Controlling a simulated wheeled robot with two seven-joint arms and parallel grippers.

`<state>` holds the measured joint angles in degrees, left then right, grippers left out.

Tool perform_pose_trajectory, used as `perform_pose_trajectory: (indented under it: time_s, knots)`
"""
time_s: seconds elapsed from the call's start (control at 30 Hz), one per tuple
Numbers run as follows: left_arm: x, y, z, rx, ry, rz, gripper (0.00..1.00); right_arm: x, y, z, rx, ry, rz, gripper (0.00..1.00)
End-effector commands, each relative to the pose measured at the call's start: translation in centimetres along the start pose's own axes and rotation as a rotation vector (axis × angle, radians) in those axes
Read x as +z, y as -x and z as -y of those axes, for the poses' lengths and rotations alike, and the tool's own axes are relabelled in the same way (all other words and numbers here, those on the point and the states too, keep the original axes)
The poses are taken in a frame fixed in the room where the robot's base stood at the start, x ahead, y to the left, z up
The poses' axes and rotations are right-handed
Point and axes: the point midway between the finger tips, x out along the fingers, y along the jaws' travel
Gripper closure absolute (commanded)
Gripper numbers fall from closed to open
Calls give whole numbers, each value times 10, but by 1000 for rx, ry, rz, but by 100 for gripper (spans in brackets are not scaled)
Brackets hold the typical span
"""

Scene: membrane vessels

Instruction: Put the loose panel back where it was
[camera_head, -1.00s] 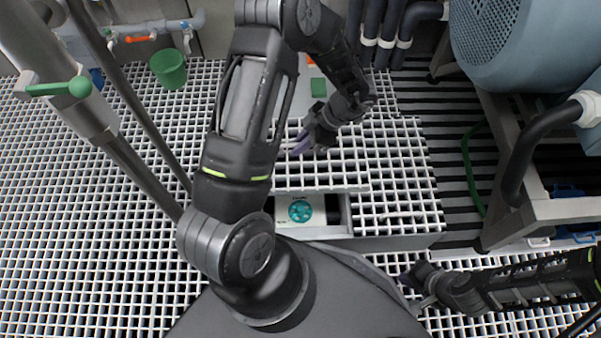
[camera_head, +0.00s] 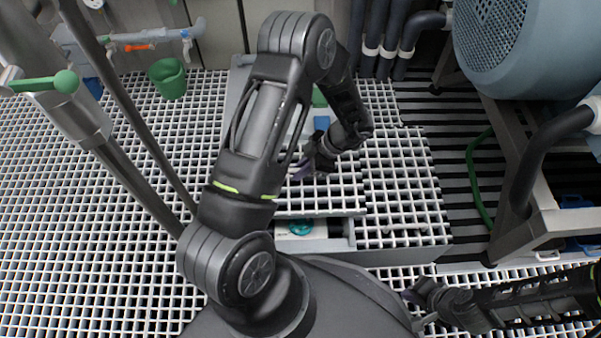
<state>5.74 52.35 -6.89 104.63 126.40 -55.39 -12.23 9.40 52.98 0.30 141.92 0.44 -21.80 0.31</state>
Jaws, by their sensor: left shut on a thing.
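The loose panel (camera_head: 325,195) is a white grating piece lying partly over a pale recess (camera_head: 338,232) in the floor. Its near edge stops short of the recess's near wall, leaving a strip open with a round teal part (camera_head: 300,226) in it. My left gripper (camera_head: 312,166) is shut on the panel near its left side; the fingertips are partly hidden by the wrist. Beyond the panel, more of the recess is open, with a green block (camera_head: 319,97) and a blue block (camera_head: 321,122). My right gripper (camera_head: 416,308) looks open and empty, low over the grating at the right front.
Fixed grating (camera_head: 400,180) adjoins the panel on the right. Further right are dark floor slats (camera_head: 460,170), a green hose (camera_head: 476,180) and a large blue-grey machine (camera_head: 520,50) on a frame. A green bucket (camera_head: 167,78) stands at the back left, near slanted pipes.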

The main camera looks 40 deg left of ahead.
Motion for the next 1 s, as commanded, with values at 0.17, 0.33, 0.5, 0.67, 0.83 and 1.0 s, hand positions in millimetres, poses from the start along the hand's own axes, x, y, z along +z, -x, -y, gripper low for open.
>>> perform_pose_trajectory:
  time_s: [0.17, 0.33, 0.5, 0.67, 0.83, 1.0]
  knots:
    - [6, -8, 0, 2, 0, 0, 100, -1, -5, -2, 0, 0, -3, 100]
    - [5, -8, 0, 1, 0, 0, 100, -1, -5, -1, 0, 0, -3, 100]
    - [7, -10, 0, 1, 0, -1, 100, -1, -5, -1, 0, 0, -3, 100]
    - [9, -13, 0, 0, -1, 0, 84, -1, -6, -2, 0, 0, -3, 100]
    - [9, -13, 0, 0, -1, 1, 70, -1, -6, -2, 0, 0, -3, 100]
    - [9, -13, 0, 0, -1, 1, 66, -1, -6, -2, 0, 0, -3, 100]
